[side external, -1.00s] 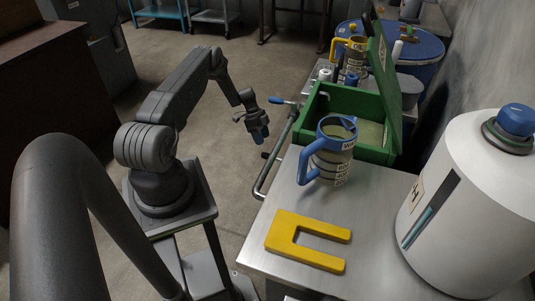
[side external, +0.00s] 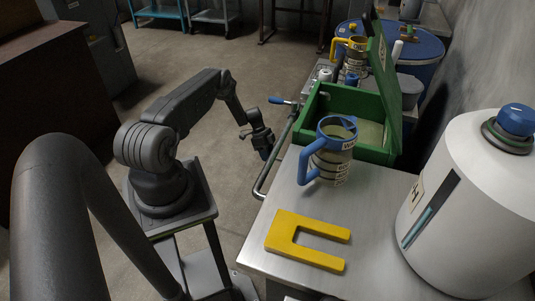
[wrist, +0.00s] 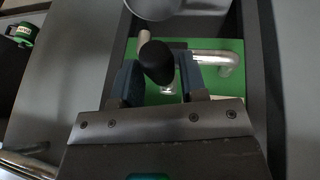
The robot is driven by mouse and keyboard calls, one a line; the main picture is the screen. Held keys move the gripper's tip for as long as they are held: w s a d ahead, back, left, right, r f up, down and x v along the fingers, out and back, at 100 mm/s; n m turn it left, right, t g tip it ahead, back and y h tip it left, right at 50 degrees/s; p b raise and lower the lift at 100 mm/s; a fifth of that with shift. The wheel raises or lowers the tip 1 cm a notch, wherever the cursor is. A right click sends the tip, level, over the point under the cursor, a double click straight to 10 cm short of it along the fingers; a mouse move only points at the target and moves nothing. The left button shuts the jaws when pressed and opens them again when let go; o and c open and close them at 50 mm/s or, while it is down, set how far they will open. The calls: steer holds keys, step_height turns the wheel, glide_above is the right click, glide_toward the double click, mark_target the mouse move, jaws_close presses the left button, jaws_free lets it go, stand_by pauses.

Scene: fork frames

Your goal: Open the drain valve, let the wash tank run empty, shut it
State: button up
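My gripper (side external: 264,153) hangs at the left side of the steel bench, near the rail. In the wrist view its two dark blue fingers (wrist: 159,75) are apart, one on each side of a black knob (wrist: 157,62) on a short metal stem. I cannot tell whether they touch it. A bent silver pipe (wrist: 215,57) and a green plate (wrist: 238,85) lie behind the knob. I cannot tell for sure that the knob is the drain valve's. A white tank (side external: 475,200) with a blue cap stands at the right; its dark gauge slot (side external: 440,195) shows teal in the lower part.
On the bench (side external: 262,243) are a yellow U-shaped piece (side external: 280,240), a blue-handled jug (side external: 333,158) and an open green box (side external: 380,150). A rail (side external: 270,172) and a blue-tipped lever (side external: 280,100) run along the bench's left side. Open floor lies behind my arm.

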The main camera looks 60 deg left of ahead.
jaws_close()
stand_by(0.4)
steer(key=s+d+n+t+y, duration=0.2)
steer(key=d+n, duration=0.5)
steer(key=n, duration=0.5)
steer(key=shift+d+t+y, duration=0.35)
steer(key=shift+t+y, duration=0.25)
steer(key=shift+y, duration=0.4)
steer(key=shift+r+n, duration=0.1)
steer(key=shift+n, duration=0.2)
steer(key=shift+o, duration=1.5)
jaws_free()
steer(key=shift+s, duration=0.1)
